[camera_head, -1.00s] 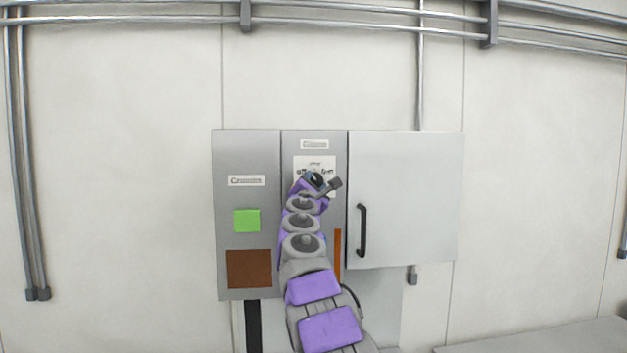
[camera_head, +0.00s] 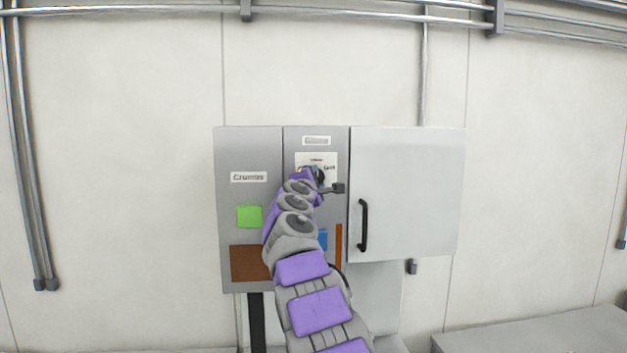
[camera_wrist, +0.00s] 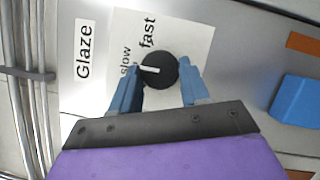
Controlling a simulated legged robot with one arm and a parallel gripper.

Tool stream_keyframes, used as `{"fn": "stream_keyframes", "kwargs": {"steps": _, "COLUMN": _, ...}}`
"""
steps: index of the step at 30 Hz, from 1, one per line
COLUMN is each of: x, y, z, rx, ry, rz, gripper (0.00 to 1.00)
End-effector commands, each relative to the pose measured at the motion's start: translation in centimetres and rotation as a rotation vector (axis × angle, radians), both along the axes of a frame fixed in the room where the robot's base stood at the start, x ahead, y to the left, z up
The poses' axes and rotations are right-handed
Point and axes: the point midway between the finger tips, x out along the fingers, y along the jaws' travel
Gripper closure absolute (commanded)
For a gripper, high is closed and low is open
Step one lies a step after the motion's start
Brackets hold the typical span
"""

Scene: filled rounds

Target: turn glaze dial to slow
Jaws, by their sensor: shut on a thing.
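The glaze dial (camera_wrist: 163,78) is a round black knob with a white pointer mark, on a white card (camera_wrist: 190,38) in the wrist view. The card reads "slow" and "fast". The pointer faces left in that view, toward the "slow" word and away from "fast". My gripper (camera_wrist: 160,72) is shut on the dial, with one blue finger at each side of it. In the head view my gripper (camera_head: 318,178) is at the middle panel and hides most of the dial and the lower card.
A grey cabinet door (camera_head: 410,170) with a black handle (camera_head: 363,225) is right of the dial. A blue block (camera_head: 323,239) and an orange strip (camera_head: 339,247) are below. A green square (camera_head: 249,216) and brown panel (camera_head: 248,263) are left.

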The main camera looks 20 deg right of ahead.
Motion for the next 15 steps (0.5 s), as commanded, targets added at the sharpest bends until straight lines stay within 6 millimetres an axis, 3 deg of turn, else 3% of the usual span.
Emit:
{"fn": "stream_keyframes", "kwargs": {"steps": 9, "x": 0.03, "y": -0.16, "z": -0.29, "rx": 0.004, "ry": 0.004, "rz": -0.003, "gripper": 0.85}}
{"fn": "stream_keyframes", "kwargs": {"steps": 10, "x": 0.03, "y": -0.18, "z": -0.28, "rx": 0.004, "ry": 0.004, "rz": -0.003, "gripper": 0.52}}
{"fn": "stream_keyframes", "kwargs": {"steps": 15, "x": 0.09, "y": -0.12, "z": -0.25, "rx": 0.002, "ry": 0.003, "rz": -0.002, "gripper": 0.35}}
